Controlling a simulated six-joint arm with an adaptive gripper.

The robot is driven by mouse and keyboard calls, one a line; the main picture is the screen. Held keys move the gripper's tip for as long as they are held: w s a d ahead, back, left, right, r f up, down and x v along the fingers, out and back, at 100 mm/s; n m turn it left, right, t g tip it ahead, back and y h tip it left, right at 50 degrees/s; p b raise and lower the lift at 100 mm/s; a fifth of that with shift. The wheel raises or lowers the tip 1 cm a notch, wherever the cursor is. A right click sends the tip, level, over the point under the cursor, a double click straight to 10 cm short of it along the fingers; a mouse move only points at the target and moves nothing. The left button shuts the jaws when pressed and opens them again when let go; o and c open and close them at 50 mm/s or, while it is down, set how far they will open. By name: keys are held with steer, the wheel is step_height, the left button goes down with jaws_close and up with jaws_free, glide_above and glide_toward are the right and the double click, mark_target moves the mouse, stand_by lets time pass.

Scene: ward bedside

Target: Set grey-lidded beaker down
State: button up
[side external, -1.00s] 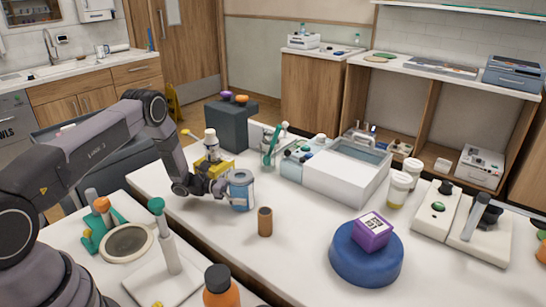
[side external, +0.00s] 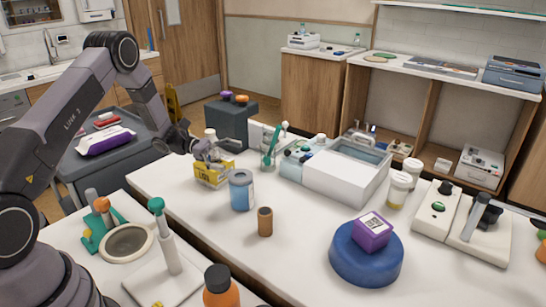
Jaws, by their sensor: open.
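The grey-lidded beaker (side external: 241,190), a clear jar with blue contents, stands upright on the white bench top. My gripper (side external: 226,149) is open and empty. In the picture it is above and left of the beaker, over the yellow box (side external: 213,174), and apart from the beaker. The fingers are small here, and their exact height above the box is hard to tell.
A brown cylinder (side external: 265,221) stands in front of the beaker. A teal-handled stand (side external: 270,150) and a white bath unit (side external: 345,174) are behind and right. A blue round block (side external: 366,262) bears a purple box (side external: 372,232). Bench between is clear.

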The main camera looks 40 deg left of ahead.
steer(key=s+d+r+m+g+y, duration=0.35)
steer(key=s+r+m, duration=0.25)
steer(key=s+r, duration=0.2)
steer(key=s+d+r+m+g+y, duration=0.35)
steer(key=s+r+m, duration=0.25)
steer(key=s+r, duration=0.2)
steer(key=s+a+r+m+t+y, duration=0.2)
steer(key=s+m+t+y, duration=0.1)
steer(key=s, duration=0.5)
steer(key=s+a+r+m+t+y, duration=0.2)
steer(key=s+m+y, duration=0.3)
steer(key=s, duration=0.3)
steer(key=shift+a+r+m+t+y, duration=0.15)
steer(key=shift+r+m+t+y, duration=0.2)
steer(key=shift+r+t, duration=0.4)
